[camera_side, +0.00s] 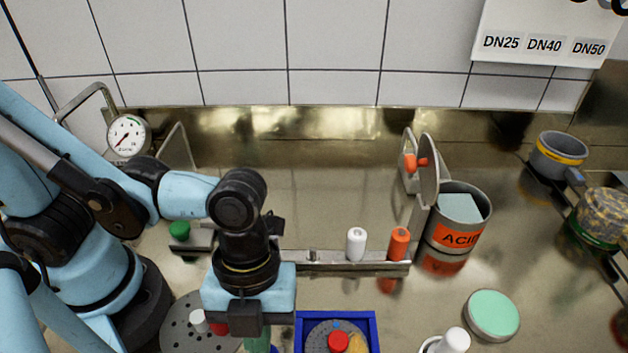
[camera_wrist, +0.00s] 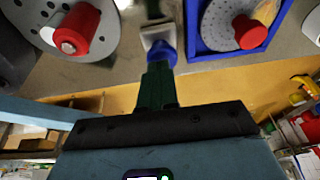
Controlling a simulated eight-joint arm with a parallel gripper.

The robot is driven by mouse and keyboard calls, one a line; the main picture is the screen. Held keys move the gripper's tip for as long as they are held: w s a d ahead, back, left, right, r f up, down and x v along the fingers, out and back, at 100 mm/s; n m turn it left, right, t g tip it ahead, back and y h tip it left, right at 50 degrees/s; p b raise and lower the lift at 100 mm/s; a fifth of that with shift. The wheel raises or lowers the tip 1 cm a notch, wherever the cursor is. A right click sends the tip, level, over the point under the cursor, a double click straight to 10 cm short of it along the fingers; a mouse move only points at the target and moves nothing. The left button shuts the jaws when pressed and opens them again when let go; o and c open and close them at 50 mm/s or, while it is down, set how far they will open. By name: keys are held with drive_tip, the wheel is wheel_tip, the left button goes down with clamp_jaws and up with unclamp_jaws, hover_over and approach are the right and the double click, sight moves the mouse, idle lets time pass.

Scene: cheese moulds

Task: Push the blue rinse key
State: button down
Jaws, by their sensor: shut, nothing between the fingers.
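The blue rinse key (camera_wrist: 162,51) shows in the wrist view, upper middle, on a pale grey mount. In the side view only a sliver of blue shows beside my fingers at the bottom edge, and I cannot be sure it is the key. My gripper (camera_wrist: 158,70) has green fingers, closed together and empty. Its tips are right at the key in the wrist view and cover part of it; I cannot tell whether they touch. In the side view my gripper (camera_side: 258,343) points down at the bottom edge, its tips cut off.
A blue tray (camera_side: 374,322) with a perforated disc and red knob (camera_side: 338,341) stands close on the right. A perforated grey disc (camera_side: 180,335) lies on the left. Behind are a metal rail (camera_side: 330,260) with white and orange pegs and an ACID container (camera_side: 458,225).

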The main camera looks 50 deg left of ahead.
drive_tip(key=shift+f, duration=0.1)
idle(0.3)
drive_tip(key=shift+f, duration=0.95)
drive_tip(key=shift+r, duration=1.25)
drive_tip(key=v, duration=1.1)
drive_tip(key=shift+r, duration=0.35)
drive_tip(key=shift+s, duration=0.15)
